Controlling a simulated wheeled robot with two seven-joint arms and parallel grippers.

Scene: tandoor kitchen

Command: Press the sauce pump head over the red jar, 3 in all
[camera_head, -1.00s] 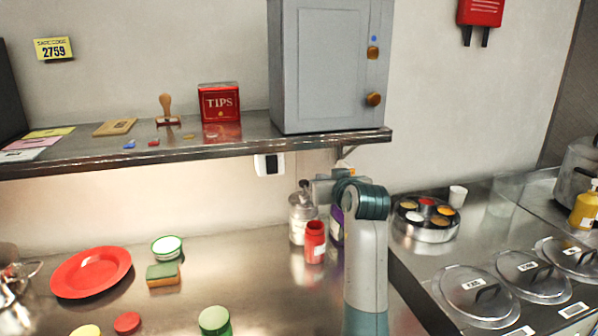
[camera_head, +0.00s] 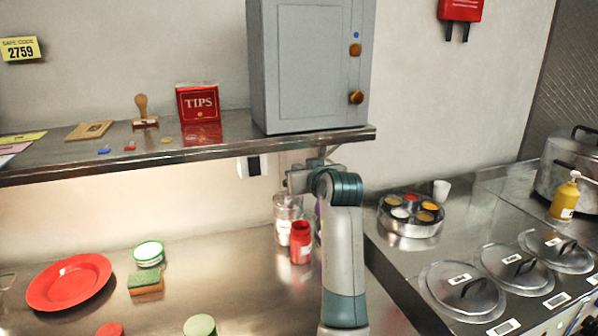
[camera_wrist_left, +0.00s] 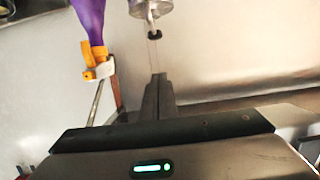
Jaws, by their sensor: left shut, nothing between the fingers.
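The sauce pump bottle (camera_head: 286,212), pale and metallic, stands upright on the steel counter below the shelf. The open-looking red jar (camera_head: 301,246) with a white label stands just in front of it. My left gripper (camera_head: 298,181) is at the top of the pump bottle and hides the pump head in the head view. In the left wrist view the shut, empty fingers (camera_wrist_left: 157,92) point toward a metal neck with a small black part (camera_wrist_left: 154,34); a gap shows between them. My right gripper is not in view.
The shelf edge (camera_head: 190,156) runs above and behind. A spice tin (camera_head: 410,217) and lidded pans (camera_head: 462,290) are right; a red plate (camera_head: 68,281) and sponge (camera_head: 145,282) are left.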

